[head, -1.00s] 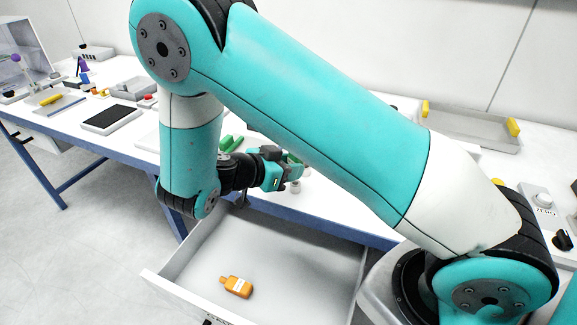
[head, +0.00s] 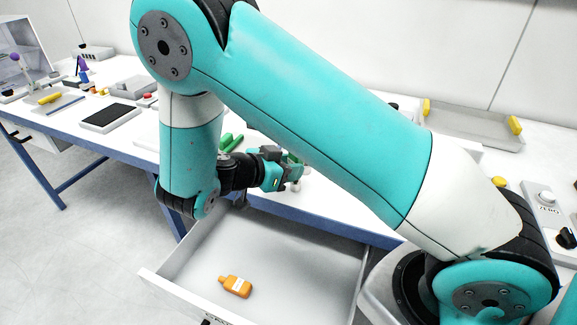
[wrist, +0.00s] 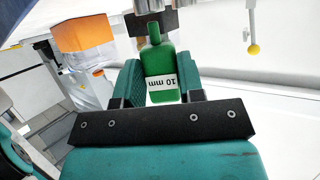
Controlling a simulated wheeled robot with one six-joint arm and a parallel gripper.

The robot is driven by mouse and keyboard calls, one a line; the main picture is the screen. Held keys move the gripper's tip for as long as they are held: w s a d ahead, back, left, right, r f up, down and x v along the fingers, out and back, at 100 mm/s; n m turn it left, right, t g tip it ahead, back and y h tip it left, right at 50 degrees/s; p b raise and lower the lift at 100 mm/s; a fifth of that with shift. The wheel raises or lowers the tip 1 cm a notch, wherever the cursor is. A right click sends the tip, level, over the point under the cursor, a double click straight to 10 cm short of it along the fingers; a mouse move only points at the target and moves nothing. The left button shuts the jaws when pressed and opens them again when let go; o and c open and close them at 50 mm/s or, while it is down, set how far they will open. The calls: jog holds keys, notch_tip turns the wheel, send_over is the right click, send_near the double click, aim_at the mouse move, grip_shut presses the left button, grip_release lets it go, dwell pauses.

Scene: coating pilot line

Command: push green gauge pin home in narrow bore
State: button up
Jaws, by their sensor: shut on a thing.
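In the wrist view, my gripper (wrist: 160,72) is shut on the green gauge pin (wrist: 160,68). Its block-shaped handle bears a white "10 mm" label, and its narrower green end points to the top of the picture. That end meets or overlaps a dark piece with metal cylinders (wrist: 154,22) at the top edge. I cannot tell whether the end is inside a bore; no bore opening is visible. In the head view, my gripper (head: 284,172) is low over the bench's front edge, and the arm hides much around it.
An open drawer (head: 190,262) under the bench holds an orange bottle (head: 236,286). Green pieces (head: 229,143) lie behind my wrist. A grey tray with yellow ends (head: 470,128) stands at the back right. A dark pad (head: 108,118) lies on the left bench.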

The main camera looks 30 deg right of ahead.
jog(key=shift+f+b, duration=1.25)
jog(key=shift+f, duration=0.1)
jog(key=o, duration=1)
jog(key=shift+r, duration=0.1)
jog(key=p+v, duration=0.8)
jog(key=v, duration=0.9)
jog(key=shift+a, duration=0.2)
